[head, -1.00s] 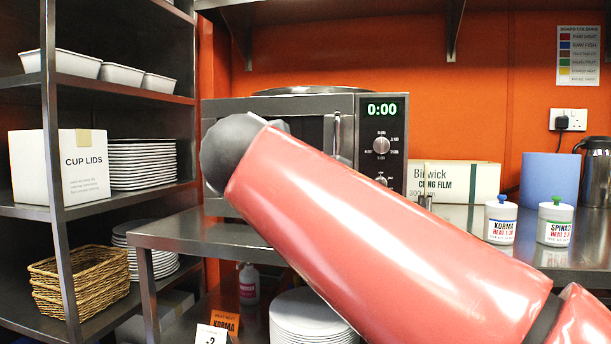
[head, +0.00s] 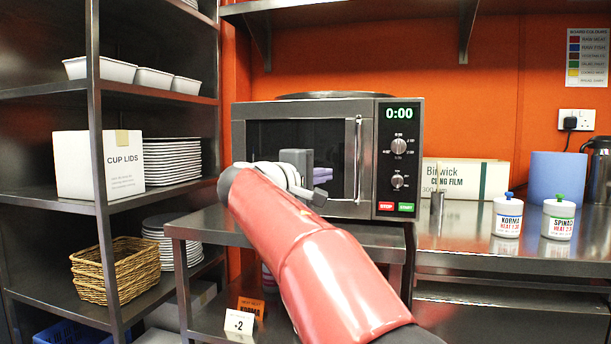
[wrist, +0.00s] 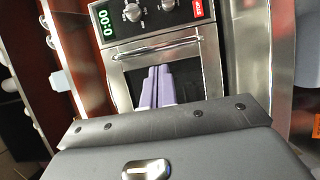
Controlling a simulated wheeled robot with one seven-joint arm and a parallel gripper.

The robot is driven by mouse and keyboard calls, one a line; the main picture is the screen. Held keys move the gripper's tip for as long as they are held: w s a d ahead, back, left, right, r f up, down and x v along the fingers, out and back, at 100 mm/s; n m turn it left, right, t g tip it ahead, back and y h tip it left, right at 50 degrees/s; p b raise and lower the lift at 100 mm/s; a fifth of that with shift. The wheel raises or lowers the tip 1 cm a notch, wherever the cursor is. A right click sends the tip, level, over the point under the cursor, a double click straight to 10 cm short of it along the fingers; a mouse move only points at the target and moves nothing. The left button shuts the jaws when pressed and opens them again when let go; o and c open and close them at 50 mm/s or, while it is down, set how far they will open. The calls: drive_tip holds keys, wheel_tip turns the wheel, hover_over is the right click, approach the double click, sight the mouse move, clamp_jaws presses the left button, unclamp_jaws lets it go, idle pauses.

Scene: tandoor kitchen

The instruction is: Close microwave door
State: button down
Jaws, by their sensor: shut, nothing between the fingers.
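The microwave (head: 390,108) stands on the steel counter, with a green 0:00 display and knobs on its right panel. Its door (head: 265,150) has a dark window and an upright metal handle (head: 358,160). The door looks flush with the front, with no gap seen beside the panel. My gripper (head: 322,175) is in front of the window, left of the handle, its fingers together and empty. In the wrist view my gripper (wrist: 157,78) points at the window, and the handle (wrist: 160,47) lies beyond the fingertips. Whether the fingers touch the door cannot be told. My arm hides the door's lower left.
A shelf rack with a cup lids box (head: 98,165), plates and a wicker basket (head: 115,270) stands at left. A cling film box (head: 465,178), two labelled pots (head: 507,218) and a blue roll (head: 556,180) stand right of the microwave. Counter in front of the pots is clear.

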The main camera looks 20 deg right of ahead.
approach(359, 166)
drive_tip(key=s+a, duration=0.1)
drive_tip(key=s, duration=0.1)
drive_tip(key=shift+a+f+p, duration=0.1)
drive_tip(key=shift+f+p, duration=0.1)
drive_tip(key=shift+p, duration=0.1)
drive_tip(key=shift+n+t+y, duration=0.6)
drive_tip(key=shift+n+t, duration=0.1)
drive_tip(key=shift+t, duration=0.2)
drive_tip(key=p+x, duration=0.2)
drive_tip(key=x, duration=0.7)
drive_tip(key=shift+r+p, duration=0.1)
drive_tip(key=shift+p, duration=0.2)
drive_tip(key=shift+r, duration=0.15)
drive_tip(key=shift+d, duration=0.25)
